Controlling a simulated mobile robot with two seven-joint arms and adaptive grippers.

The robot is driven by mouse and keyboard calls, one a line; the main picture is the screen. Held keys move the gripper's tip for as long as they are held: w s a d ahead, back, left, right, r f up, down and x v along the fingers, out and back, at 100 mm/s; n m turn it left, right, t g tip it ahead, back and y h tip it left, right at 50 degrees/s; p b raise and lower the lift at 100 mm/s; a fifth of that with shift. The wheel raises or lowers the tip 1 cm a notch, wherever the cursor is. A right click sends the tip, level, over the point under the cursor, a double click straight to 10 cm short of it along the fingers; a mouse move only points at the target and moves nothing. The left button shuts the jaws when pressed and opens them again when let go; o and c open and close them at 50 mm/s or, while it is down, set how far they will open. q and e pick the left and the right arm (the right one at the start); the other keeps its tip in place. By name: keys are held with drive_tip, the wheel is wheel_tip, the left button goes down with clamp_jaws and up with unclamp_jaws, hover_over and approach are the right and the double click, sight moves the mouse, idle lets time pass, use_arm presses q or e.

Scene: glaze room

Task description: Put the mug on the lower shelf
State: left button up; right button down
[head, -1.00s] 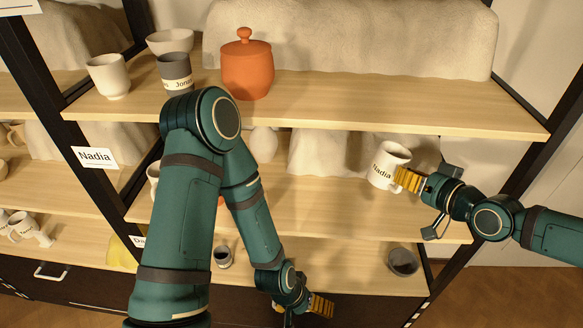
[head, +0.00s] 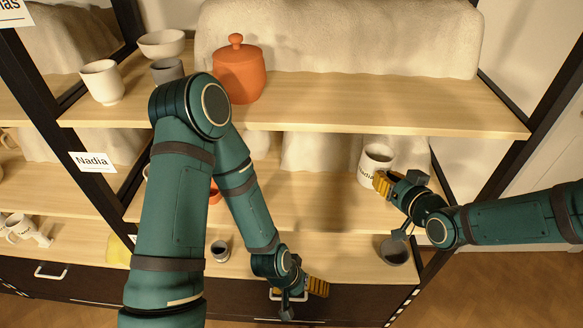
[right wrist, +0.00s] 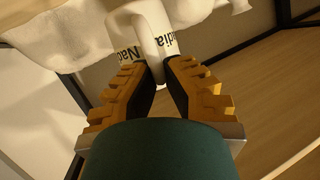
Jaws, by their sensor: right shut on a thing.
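The white mug (head: 377,157) with black lettering "Nadia" is in the right part of the middle opening, below the upper shelf (head: 300,105). My right gripper (head: 383,184) is shut on it from the front right. In the right wrist view the mug (right wrist: 122,25) is beyond the fingers (right wrist: 160,82), whose tips close on its handle. The mug looks nearly upright over the lower shelf board (head: 310,205); I cannot tell whether its base touches. My left gripper (head: 316,287) hangs low in front of the shelving, and its opening cannot be made out.
The upper shelf carries an orange lidded jar (head: 239,75), a white cup (head: 102,82), a grey cup (head: 166,70) and a bowl (head: 161,43). A pale lumpy mass lies behind. A small dark cup (head: 220,251) and grey bowl (head: 394,251) are lower down. A "Nadia" label (head: 93,162) marks the left post.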

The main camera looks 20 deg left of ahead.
drive_tip(key=shift+w+d+r+t+h, duration=0.2)
drive_tip(key=shift+d+r, duration=0.15)
drive_tip(key=shift+r, duration=0.2)
drive_tip(key=shift+w+d+r+t+h, duration=0.1)
drive_tip(key=shift+d+r+h, duration=0.1)
drive_tip(key=shift+d+r, duration=0.25)
wheel_tip(320, 180, down, 10)
drive_tip(key=shift+b, duration=0.4)
drive_tip(key=shift+s, duration=0.1)
drive_tip(key=c, duration=1.1)
unclamp_jaws()
drive_tip(key=shift+c, duration=0.2)
drive_tip(key=shift+r, duration=0.1)
